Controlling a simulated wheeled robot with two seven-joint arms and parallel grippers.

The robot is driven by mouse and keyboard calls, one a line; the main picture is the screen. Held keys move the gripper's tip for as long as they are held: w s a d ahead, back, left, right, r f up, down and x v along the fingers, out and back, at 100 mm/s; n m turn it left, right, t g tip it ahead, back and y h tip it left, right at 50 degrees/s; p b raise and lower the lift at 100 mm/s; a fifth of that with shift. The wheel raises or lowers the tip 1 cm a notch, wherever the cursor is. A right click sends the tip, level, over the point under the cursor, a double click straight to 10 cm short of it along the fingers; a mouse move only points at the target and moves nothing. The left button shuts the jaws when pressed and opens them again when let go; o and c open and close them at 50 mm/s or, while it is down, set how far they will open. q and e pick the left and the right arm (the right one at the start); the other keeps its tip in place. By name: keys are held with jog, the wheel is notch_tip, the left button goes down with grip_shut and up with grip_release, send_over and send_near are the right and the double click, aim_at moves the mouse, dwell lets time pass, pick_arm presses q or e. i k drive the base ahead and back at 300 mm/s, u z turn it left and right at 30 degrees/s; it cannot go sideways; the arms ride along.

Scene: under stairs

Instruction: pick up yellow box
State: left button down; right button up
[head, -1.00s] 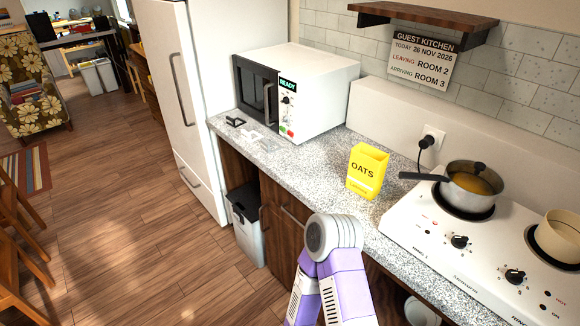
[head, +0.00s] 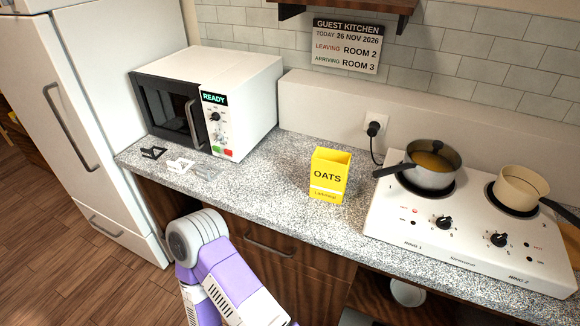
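The yellow box (head: 329,177), an open-topped carton marked "OATS", stands upright on the speckled counter (head: 262,192) in the head view. It is between the microwave and the hob, with nothing touching it. One of my purple and white arms (head: 228,279) comes up from the bottom, its round grey joint in front of the counter's edge. No gripper fingers show in this view.
The microwave (head: 236,85) stands left of the box, with small black, white and grey pieces (head: 180,165) before it. Right is a hob (head: 455,222) with a pan (head: 432,177) and a beige pot (head: 519,190). A shelf (head: 352,12) overhangs the back.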

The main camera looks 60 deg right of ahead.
aim_at(329, 168)
jog(key=i, duration=1.05)
jog(key=z, duration=2.25)
